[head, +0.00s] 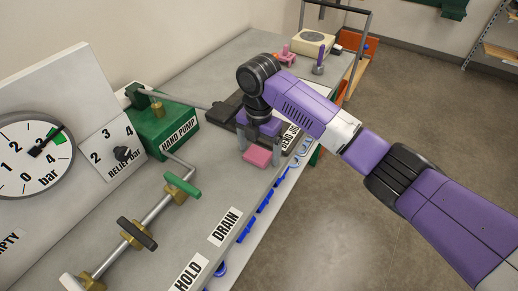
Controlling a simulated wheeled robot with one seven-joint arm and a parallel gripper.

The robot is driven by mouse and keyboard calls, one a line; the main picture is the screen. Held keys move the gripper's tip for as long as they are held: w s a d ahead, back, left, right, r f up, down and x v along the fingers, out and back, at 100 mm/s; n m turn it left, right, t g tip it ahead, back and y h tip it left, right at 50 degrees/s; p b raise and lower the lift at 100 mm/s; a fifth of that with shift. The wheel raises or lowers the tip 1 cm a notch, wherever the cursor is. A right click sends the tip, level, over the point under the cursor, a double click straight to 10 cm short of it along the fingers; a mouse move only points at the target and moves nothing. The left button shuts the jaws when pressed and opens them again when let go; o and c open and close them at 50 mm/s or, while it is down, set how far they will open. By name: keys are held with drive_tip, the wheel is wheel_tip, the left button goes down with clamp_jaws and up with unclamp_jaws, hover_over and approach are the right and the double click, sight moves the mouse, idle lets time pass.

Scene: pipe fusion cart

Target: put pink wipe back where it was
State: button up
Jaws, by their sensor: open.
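The pink wipe (257,157) is a small pink block-like pad near the front edge of the cart top, below my gripper in the head view. My gripper (264,147) points down with its fingers apart, one to each side of the wipe as seen here. I cannot tell whether the fingers touch the wipe or how high they are over it. My wrist and the purple gripper body hide part of the area behind the wipe.
The grey cart top (205,190) carries a green hand pump (163,128), a pipe with valves (150,220), and a gauge panel (38,155) at left. A pink object (287,57) and a beige box (313,39) stand at the far end.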

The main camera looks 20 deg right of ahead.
sight(259, 153)
wheel_tip(259, 153, up, 12)
drive_tip(key=shift+r, duration=0.15)
idle(0.4)
idle(0.3)
